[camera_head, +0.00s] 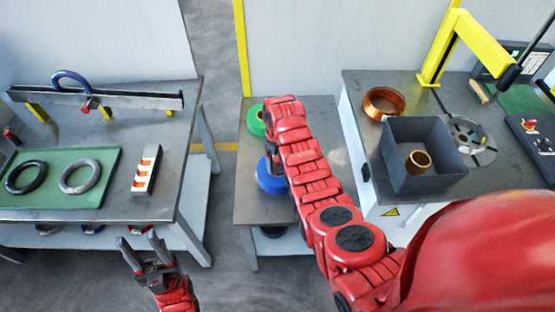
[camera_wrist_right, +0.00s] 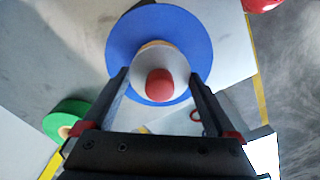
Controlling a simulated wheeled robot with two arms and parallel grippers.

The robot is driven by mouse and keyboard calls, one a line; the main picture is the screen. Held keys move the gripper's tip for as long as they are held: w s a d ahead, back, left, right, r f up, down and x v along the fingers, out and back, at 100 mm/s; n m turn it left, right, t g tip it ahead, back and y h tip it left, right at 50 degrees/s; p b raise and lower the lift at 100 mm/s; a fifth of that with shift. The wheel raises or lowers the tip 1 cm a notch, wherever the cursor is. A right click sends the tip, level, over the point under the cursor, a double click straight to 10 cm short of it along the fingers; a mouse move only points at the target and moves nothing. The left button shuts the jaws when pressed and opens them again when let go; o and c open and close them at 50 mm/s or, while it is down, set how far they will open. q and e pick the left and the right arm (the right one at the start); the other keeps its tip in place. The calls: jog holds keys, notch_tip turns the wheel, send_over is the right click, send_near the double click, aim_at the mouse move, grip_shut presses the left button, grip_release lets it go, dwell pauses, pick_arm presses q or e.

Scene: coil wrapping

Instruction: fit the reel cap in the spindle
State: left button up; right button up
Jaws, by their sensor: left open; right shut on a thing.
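The reel cap (camera_wrist_right: 160,83) appears as a pale disc with a red knob in the right wrist view. It lies over the middle of a blue reel (camera_wrist_right: 120,45), which also shows on the middle table in the head view (camera_head: 272,183). My right gripper (camera_wrist_right: 158,76) is shut on the cap, one finger at each side of it. Its fingertips are hidden behind my arm in the head view. The spindle is not clearly visible, and I cannot tell how deep the cap sits. My left gripper (camera_head: 143,246) is open and empty, in front of the left table.
A green reel (camera_head: 257,120) stands behind the blue one on the middle table (camera_head: 255,215). The left table holds a green mat (camera_head: 100,165) with two rings. The right table has a grey bin (camera_head: 425,175), a copper coil (camera_head: 384,103) and a yellow frame (camera_head: 440,50).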

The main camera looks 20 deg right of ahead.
aim_at(277, 158)
jog(key=shift+f+b, duration=0.65)
jog(key=shift+f, duration=0.25)
jog(key=o, duration=1.2)
jog(key=shift+c, duration=0.2)
jog(key=shift+r, duration=0.15)
notch_tip(277, 158, up, 4)
jog(key=shift+w+r+b, duration=0.15)
jog(key=shift+b, duration=0.85)
notch_tip(277, 158, up, 13)
jog(key=p, duration=0.8)
